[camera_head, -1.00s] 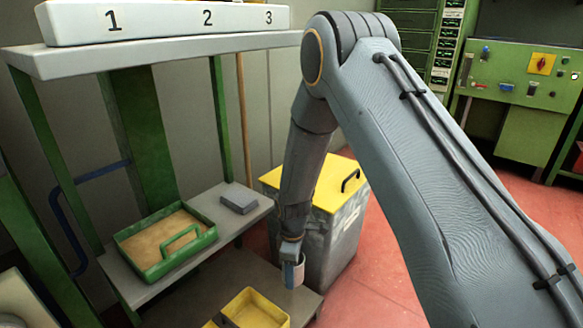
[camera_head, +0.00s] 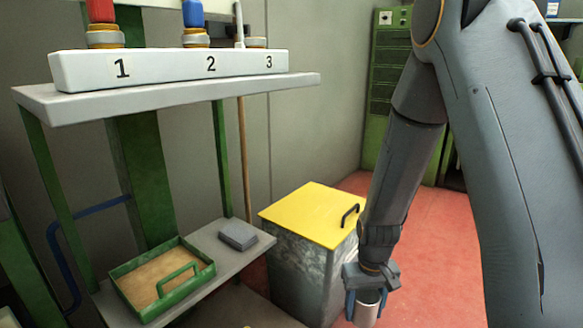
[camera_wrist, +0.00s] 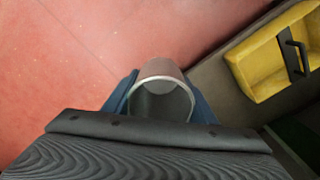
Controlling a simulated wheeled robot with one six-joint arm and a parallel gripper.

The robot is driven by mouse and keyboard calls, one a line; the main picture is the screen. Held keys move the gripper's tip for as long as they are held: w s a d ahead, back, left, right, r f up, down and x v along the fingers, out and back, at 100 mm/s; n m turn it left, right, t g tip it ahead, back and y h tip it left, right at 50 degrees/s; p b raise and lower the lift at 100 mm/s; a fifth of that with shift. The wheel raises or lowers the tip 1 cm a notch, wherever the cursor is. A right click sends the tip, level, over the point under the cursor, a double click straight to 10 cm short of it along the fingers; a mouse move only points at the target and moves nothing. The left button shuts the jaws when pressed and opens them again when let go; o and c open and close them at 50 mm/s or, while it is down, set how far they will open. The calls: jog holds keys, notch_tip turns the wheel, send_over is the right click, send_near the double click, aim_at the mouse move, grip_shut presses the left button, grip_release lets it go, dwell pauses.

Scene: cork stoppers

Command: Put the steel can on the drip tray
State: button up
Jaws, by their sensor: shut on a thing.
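My gripper (camera_head: 366,303) is shut on the steel can (camera_head: 367,313), which hangs below it at the right of the yellow-lidded bin. In the wrist view the can (camera_wrist: 162,76) sits between my blue fingers, its open round rim facing the camera and its inside looking empty. Red floor lies beneath it. A green-walled tray (camera_head: 204,274) with a tan floor and a green handle sits on the middle shelf, well left of my gripper. I cannot tell whether it is the drip tray.
A yellow-lidded grey bin (camera_head: 312,214) stands between my gripper and the shelf (camera_head: 222,262). A grey block (camera_head: 238,236) lies right of the green tray. The numbered rack (camera_head: 170,70) is on the upper shelf.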

jog(key=shift+s+d+r+m+p, duration=0.4)
jog(key=shift+s+d+r+p, duration=0.1)
jog(key=shift+r, duration=0.15)
jog(key=s+r+p, duration=0.3)
jog(key=r+p, duration=0.8)
jog(key=p, duration=0.1)
jog(key=s+r+p, duration=0.3)
jog(key=r+p, duration=0.8)
jog(key=p, duration=0.1)
jog(key=s+r+p, duration=0.4)
jog(key=r+p, duration=0.7)
jog(key=p, duration=0.2)
jog(key=shift+r, duration=0.15)
jog(key=shift+s, duration=0.1)
